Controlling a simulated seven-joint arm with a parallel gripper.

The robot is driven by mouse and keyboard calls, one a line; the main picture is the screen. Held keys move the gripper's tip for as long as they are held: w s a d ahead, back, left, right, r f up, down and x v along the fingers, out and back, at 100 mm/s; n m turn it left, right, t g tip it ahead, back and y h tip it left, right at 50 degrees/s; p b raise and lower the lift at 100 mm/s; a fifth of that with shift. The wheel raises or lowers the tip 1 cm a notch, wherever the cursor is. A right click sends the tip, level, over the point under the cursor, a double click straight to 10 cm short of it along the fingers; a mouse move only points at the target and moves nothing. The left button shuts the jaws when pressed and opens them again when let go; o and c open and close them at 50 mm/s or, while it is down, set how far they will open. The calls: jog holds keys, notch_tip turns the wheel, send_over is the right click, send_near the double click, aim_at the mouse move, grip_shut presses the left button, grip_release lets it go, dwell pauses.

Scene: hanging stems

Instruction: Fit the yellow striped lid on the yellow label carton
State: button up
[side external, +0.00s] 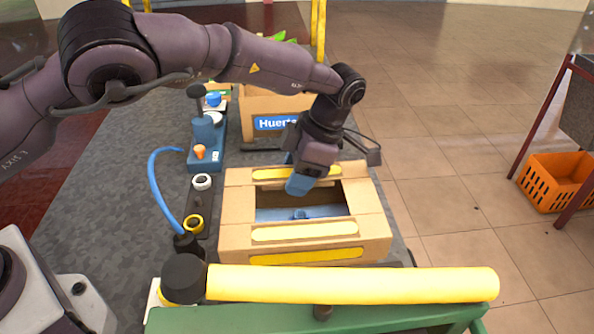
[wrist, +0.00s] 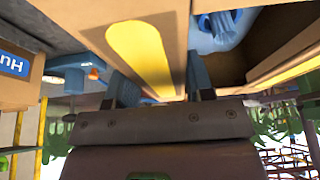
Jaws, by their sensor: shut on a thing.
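The yellow striped lid (side external: 237,205) is a cardboard frame with a large opening and yellow stripes along its bars. It lies over the top of the yellow label carton (side external: 229,251), whose yellow label faces the near side. I cannot tell whether the lid is fully seated or slightly raised. My gripper (side external: 302,184) is at the lid's far bar. In the wrist view, the blue fingers of my gripper (wrist: 162,88) straddle the striped lid bar (wrist: 172,30) and are shut on it. Something blue (wrist: 222,22) shows through the opening.
A carton with a blue label (side external: 262,106) stands behind. Left of the lid are a blue fixture (side external: 206,130), a curved blue hose (side external: 152,185) and rings. A yellow padded bar (side external: 350,284) crosses the near side. An orange crate (side external: 555,180) sits on the floor at right.

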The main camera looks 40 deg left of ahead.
jog(key=shift+f, duration=0.55)
dwell(0.5)
jog(key=o, duration=1.3)
jog(key=shift+r, duration=0.25)
jog(key=shift+r, duration=1.25)
jog(key=shift+r, duration=0.15)
jog(key=shift+r, duration=3.4)
